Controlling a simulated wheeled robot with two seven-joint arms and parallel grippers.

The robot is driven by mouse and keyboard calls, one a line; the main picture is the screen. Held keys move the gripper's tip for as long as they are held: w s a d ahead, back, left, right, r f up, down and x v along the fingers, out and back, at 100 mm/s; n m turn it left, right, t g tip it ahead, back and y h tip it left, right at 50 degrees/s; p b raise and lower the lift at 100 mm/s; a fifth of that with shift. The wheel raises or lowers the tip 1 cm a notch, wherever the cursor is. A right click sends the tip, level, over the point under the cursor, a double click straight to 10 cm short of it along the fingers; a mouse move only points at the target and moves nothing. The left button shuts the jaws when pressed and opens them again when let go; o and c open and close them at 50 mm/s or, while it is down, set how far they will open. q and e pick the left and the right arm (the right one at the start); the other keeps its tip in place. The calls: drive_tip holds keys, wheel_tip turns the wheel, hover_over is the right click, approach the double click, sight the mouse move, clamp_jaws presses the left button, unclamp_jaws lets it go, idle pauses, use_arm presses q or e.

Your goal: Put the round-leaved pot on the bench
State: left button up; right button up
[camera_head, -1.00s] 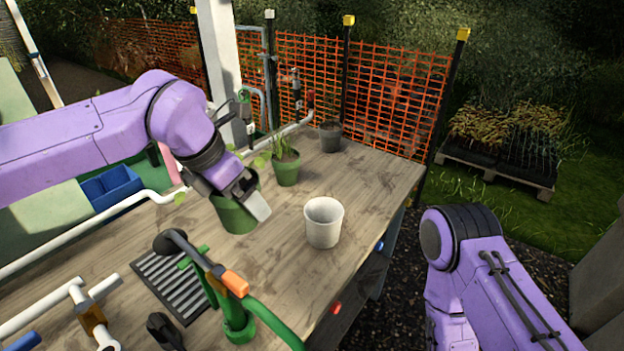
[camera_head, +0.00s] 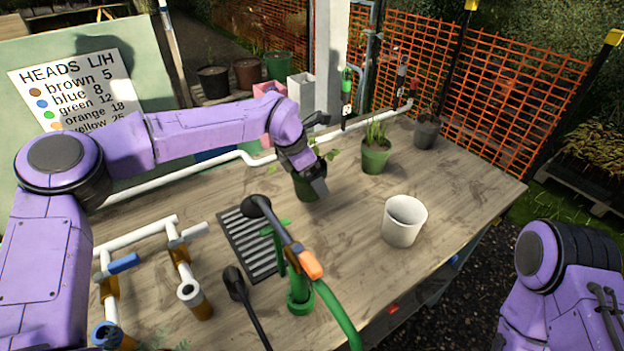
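The round-leaved pot (camera_head: 303,190) is a green pot with a few leaves showing around my gripper. It is at the middle of the wooden bench (camera_head: 350,260), left of the other green pot. The gripper hides much of the pot and plant. The pot's base is at or close to the bench top; I cannot tell whether it touches. Only a bent part of my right arm shows at the lower right; its gripper is out of view.
A green pot with upright leaves (camera_head: 376,158), a dark pot (camera_head: 427,132) and an empty white pot (camera_head: 403,222) stand on the bench. A drain grate (camera_head: 248,245), a green tap stand with hose (camera_head: 299,298) and white pipes (camera_head: 138,233) occupy the front left.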

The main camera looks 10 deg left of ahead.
use_arm(q)
drive_tip(key=shift+w+a+f, duration=0.15)
drive_tip(key=shift+w+f, duration=0.1)
drive_tip(key=shift+f, duration=0.05)
wheel_tip(320, 180, down, 3)
drive_tip(key=shift+w+a+r+p, duration=0.1)
drive_tip(key=shift+w+a+p, duration=0.05)
drive_tip(key=shift+p, duration=0.25)
drive_tip(key=shift+f, duration=0.4)
drive_tip(key=shift+f, duration=0.1)
drive_tip(key=o, duration=0.8)
drive_tip(key=shift+o, duration=0.2)
drive_tip(key=b+v, duration=0.2)
drive_tip(key=v, duration=1)
